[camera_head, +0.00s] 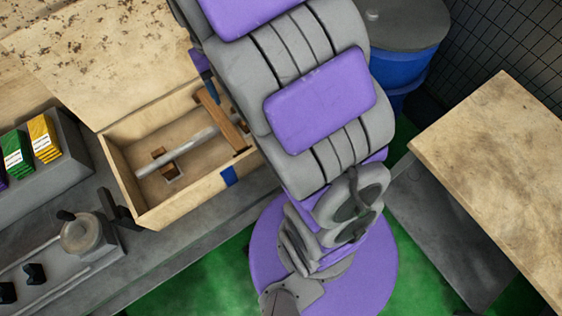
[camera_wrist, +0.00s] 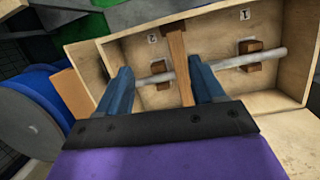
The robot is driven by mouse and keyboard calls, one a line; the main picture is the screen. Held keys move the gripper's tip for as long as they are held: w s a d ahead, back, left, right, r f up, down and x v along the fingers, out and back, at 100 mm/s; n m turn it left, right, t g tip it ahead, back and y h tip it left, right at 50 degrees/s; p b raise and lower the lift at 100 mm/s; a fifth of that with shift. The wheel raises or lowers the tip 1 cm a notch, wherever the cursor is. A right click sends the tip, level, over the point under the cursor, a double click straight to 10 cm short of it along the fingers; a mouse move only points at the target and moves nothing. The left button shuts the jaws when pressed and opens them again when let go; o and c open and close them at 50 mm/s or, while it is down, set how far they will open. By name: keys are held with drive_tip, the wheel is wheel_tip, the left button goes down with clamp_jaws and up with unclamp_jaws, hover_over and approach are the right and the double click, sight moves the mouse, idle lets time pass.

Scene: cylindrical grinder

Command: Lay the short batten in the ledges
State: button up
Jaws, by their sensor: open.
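A brown wooden batten (camera_head: 222,118) lies across the right part of an open wooden box (camera_head: 196,196), passing over a grey rod (camera_head: 190,144). In the wrist view the batten (camera_wrist: 179,62) runs up and down the picture, its upper end at the far wall. My gripper (camera_wrist: 160,80) is open, one blue finger on each side of the batten, with gaps showing. Whether the fingertips reach its height is unclear. Small brown blocks sit by the rod, one left (camera_wrist: 157,80) and one right (camera_wrist: 247,57). I cannot tell which parts are the ledges. My arm hides the box's right end in the head view.
The box's mottled lid (camera_head: 95,60) stands open behind it. A grey bin with green and yellow packs (camera_head: 45,138) and a machine handwheel (camera_head: 82,233) are left. A blue drum (camera_head: 405,65) and a wooden-topped table (camera_head: 505,165) are right.

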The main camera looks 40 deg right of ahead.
drive_tip(key=s+a+r+n+t, duration=0.1)
drive_tip(key=s+a, duration=0.1)
drive_tip(key=s, duration=2.1)
drive_tip(key=shift+s+r, duration=0.2)
drive_tip(key=shift+s, duration=0.1)
drive_tip(key=shift+f, duration=0.15)
